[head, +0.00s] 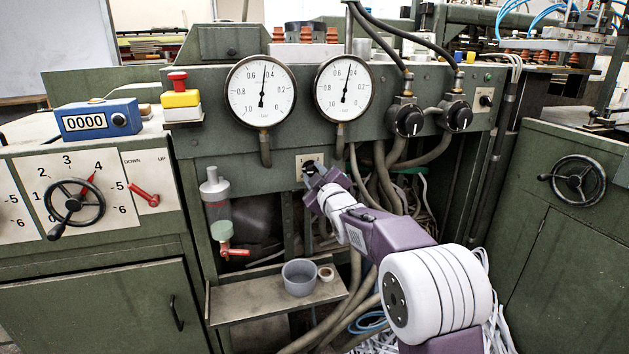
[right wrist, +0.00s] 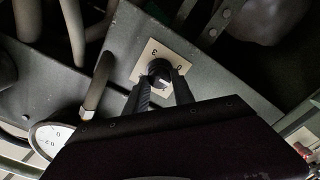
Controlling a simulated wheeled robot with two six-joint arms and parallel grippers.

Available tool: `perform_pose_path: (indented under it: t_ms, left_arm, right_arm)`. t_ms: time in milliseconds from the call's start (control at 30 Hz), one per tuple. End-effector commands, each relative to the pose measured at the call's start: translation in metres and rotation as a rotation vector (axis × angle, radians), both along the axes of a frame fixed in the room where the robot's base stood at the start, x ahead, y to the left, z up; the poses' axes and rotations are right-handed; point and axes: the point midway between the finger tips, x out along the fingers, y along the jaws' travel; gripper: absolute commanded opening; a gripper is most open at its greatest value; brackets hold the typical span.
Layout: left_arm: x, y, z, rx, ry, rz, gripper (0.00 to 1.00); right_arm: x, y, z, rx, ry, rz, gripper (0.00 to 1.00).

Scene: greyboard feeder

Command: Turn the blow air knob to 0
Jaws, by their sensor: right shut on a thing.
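A small black knob (right wrist: 158,69) sits on a pale square plate (right wrist: 147,54) in the right wrist view. The plate shows a 3 and what looks like a 0. No blow air label is readable. My right gripper (right wrist: 162,82) is shut on the knob, one finger on each side of it. In the head view the same plate (head: 301,160) is on the green panel below the gauges, and my right gripper (head: 314,174) reaches it and hides most of the knob. Where the knob points I cannot tell. My left gripper is in neither view.
Two round gauges (head: 260,92) (head: 343,88) hang above the plate. Two black knobs (head: 406,121) (head: 458,116) with hoses are to its right. A glass filter bowl (head: 217,196) is at left, and a shelf (head: 245,299) with a grey cup (head: 299,278) is below.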

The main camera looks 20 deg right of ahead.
Motion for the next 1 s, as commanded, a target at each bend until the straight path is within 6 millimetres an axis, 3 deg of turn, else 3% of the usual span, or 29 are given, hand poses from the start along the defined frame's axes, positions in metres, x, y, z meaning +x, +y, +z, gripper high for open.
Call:
perform_pose_path:
  t_ms: [600, 1000]
  left_arm:
    - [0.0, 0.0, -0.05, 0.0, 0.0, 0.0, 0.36]
    - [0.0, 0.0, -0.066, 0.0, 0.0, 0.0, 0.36]
  right_arm:
    - [0.0, 0.001, -0.005, -0.555, -0.02, 0.001, 0.0]
    - [0.0, 0.001, -0.004, -0.762, -0.025, 0.0, 0.0]
